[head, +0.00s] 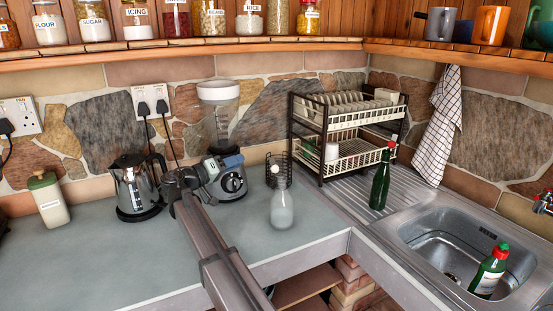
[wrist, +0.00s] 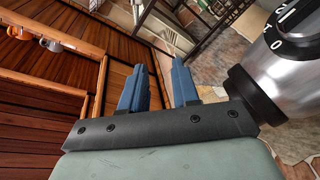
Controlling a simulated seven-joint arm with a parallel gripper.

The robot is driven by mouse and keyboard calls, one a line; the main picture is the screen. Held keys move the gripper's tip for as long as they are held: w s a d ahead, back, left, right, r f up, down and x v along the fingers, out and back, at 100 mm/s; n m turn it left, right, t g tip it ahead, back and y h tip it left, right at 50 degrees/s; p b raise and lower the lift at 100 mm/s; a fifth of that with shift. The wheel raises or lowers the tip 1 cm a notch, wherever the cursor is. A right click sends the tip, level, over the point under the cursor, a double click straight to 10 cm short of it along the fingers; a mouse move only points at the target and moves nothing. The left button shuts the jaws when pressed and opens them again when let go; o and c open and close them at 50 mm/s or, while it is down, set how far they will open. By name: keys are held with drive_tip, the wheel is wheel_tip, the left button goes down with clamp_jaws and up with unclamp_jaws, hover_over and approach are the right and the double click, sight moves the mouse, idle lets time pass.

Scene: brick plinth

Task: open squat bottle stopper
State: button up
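A squat clear bottle (head: 281,208) with whitish contents stands upright on the grey counter, right of the blender. A pale stopper (head: 275,169) sits at the top of its neck; how it is fastened is too small to tell. My gripper (head: 232,160) is at the blender, left of the bottle and apart from it. In the wrist view my gripper (wrist: 159,78) has two blue fingers with a clear gap between them and nothing held. The bottle does not show in the wrist view.
The blender (head: 232,182) is very close to my gripper; its dial (wrist: 297,20) fills the wrist view's right side. A dark wire rack (head: 285,165) stands behind the bottle. A kettle (head: 134,188), dish rack (head: 345,150), green bottle (head: 381,183) and sink (head: 440,240) surround the counter.

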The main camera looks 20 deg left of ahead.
sight(273, 165)
drive_tip(key=w+d+m+g+h, duration=0.1)
drive_tip(key=w+d+m+h, duration=0.1)
drive_tip(key=w+d+m, duration=0.3)
drive_tip(key=w+d, duration=0.3)
drive_tip(key=d, duration=0.3)
drive_tip(key=shift+w+d+f+m+g, duration=0.2)
drive_tip(key=shift+w+f+m+g, duration=0.1)
drive_tip(key=shift+w+g, duration=0.1)
drive_tip(key=shift+c, duration=0.3)
clamp_jaws()
